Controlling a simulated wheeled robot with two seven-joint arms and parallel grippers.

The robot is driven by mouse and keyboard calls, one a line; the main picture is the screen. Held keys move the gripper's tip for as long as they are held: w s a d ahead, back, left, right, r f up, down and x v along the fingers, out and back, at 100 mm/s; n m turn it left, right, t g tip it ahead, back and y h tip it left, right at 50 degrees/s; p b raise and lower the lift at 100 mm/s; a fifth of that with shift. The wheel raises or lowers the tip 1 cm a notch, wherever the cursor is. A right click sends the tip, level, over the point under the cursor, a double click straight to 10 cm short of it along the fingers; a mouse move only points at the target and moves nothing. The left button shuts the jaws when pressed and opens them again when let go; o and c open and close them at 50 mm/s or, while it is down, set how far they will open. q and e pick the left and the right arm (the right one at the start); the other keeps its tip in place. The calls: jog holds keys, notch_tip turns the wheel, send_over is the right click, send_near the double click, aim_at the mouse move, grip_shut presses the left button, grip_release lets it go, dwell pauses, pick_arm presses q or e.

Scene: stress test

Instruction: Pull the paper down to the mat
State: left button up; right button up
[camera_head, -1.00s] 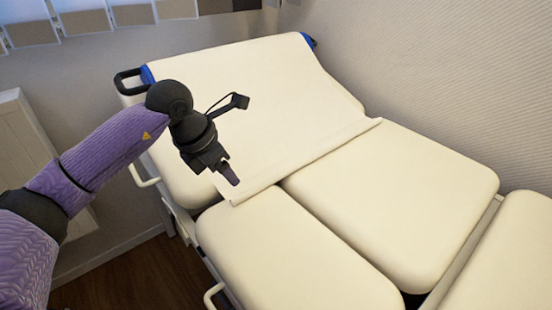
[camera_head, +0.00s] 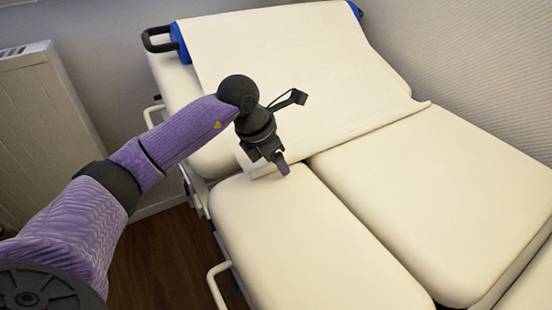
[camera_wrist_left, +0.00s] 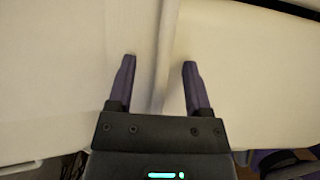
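The white paper (camera_head: 300,70) lies over the raised back part of a cream padded couch. Its front edge (camera_head: 350,132) runs across the pads, with the near corner beside my left gripper. My left gripper (camera_head: 278,168) is at this edge near the corner. In the left wrist view its two fingers (camera_wrist_left: 159,68) stand apart, and the paper's edge (camera_wrist_left: 163,55) runs between them. I cannot tell whether a finger touches it. The paper's left side shows a bare pad (camera_head: 212,155). No separate mat stands out from the pads. My right gripper is not in view.
Blue ends (camera_head: 179,42) hold the paper at the couch's head, beside a black handle (camera_head: 155,38). Two bare front pads (camera_head: 310,235) (camera_head: 440,190) have a gap between them. White side rails (camera_head: 215,285) stick out at left. A radiator (camera_head: 45,130) stands left; a wall is right.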

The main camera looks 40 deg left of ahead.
pick_arm(q)
grip_shut()
dwell(1.3)
